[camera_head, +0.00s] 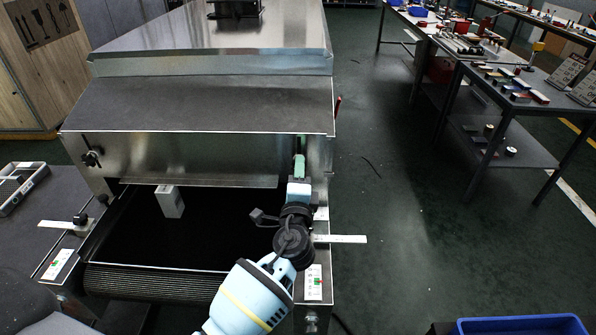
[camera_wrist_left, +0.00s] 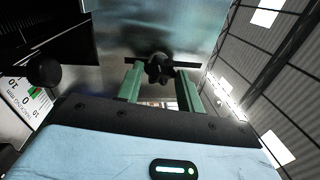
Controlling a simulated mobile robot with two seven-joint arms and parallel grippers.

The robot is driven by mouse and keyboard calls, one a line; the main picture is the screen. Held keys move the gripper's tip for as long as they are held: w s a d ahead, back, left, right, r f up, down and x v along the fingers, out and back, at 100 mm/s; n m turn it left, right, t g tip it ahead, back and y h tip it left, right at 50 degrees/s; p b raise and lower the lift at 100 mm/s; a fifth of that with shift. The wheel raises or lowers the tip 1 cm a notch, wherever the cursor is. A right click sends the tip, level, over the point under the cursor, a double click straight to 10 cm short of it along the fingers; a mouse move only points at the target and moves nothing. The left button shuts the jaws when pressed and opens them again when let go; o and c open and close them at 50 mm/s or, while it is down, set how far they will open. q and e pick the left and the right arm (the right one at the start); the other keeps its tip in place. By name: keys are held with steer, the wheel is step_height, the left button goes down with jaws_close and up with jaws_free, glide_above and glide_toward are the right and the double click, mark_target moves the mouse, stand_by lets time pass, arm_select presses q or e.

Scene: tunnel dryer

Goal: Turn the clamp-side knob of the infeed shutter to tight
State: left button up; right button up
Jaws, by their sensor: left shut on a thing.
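The infeed shutter (camera_head: 200,158) is a bare metal plate across the dryer's mouth, above the dark belt. A black knob (camera_head: 92,157) sits at its left end. My left gripper (camera_head: 299,165) is at the shutter's right end, its green fingers pointing at the machine. In the left wrist view my left gripper (camera_wrist_left: 158,72) is shut on a black lobed knob (camera_wrist_left: 158,66), which sits between the fingertips in front of a metal plate. In the head view this knob is hidden by the gripper. I cannot read any tight mark. My right gripper is not in view.
A grey block (camera_head: 170,202) stands on the black belt (camera_head: 225,225). A scale label (camera_head: 314,282) and a pale flat strip (camera_head: 340,239) lie near my left wrist. Another round black knob (camera_wrist_left: 45,70) shows in the wrist view.

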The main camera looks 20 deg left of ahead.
arm_select(q)
steer(key=shift+a+r+m+h+p, duration=0.15)
steer(key=shift+m+p, duration=0.15)
steer(key=shift+m, duration=0.55)
steer(key=shift+d+r+m+h+p, duration=0.1)
steer(key=shift+m+h+p, duration=0.15)
steer(key=shift+m, duration=0.55)
steer(key=shift+a+r+m+h+p, duration=0.1)
steer(key=shift+m+p, duration=0.25)
steer(key=shift+m, duration=0.5)
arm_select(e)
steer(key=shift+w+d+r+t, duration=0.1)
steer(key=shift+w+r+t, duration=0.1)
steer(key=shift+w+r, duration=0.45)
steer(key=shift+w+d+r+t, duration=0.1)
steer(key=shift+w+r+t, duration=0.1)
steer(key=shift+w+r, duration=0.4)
arm_select(q)
steer(key=shift+f, duration=0.1)
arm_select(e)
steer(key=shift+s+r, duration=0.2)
arm_select(q)
steer(key=o, duration=1)
steer(key=shift+f, duration=0.1)
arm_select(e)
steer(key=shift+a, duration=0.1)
arm_select(q)
steer(key=shift+f, duration=0.1)
